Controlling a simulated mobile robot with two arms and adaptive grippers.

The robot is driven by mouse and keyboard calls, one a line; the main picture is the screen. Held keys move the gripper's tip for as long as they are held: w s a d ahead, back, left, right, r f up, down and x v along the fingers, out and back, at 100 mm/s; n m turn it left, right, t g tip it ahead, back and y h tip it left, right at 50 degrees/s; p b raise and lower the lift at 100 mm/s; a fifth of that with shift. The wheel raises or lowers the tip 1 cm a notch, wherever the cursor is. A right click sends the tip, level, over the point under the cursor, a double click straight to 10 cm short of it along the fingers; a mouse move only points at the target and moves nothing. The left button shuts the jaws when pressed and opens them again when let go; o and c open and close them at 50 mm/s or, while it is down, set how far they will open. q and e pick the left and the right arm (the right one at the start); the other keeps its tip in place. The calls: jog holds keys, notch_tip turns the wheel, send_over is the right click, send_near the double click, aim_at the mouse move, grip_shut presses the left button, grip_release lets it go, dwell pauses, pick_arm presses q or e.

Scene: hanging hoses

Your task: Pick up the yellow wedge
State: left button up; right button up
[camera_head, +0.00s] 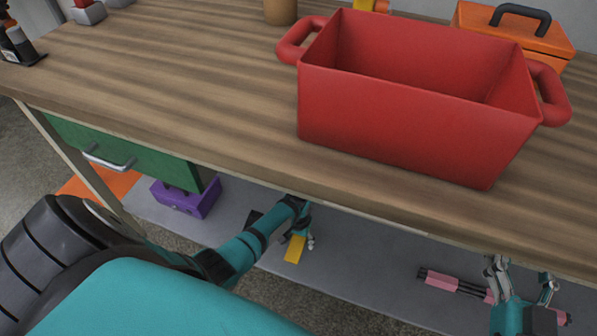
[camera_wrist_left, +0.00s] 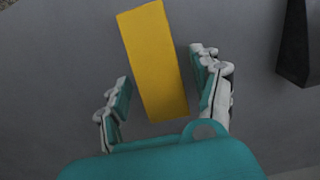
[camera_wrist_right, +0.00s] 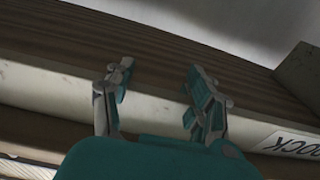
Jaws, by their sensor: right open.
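The yellow wedge (camera_head: 295,249) lies on the grey lower shelf under the table. In the left wrist view the wedge (camera_wrist_left: 155,62) is a long yellow block, slightly tilted, reaching between the fingers. My left gripper (camera_head: 303,233) reaches under the tabletop above the wedge.
A red bin (camera_head: 400,125) stands on the wooden tabletop (camera_head: 180,85), beside an orange toolbox (camera_head: 520,36). On the lower shelf (camera_head: 365,265) are a purple box (camera_head: 187,197) and a pink-and-black item (camera_head: 455,284). A green drawer (camera_head: 125,150) hangs at the left.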

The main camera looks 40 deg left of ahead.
pick_arm(q)
jog(key=c, duration=1.1)
jog(key=shift+r, duration=0.1)
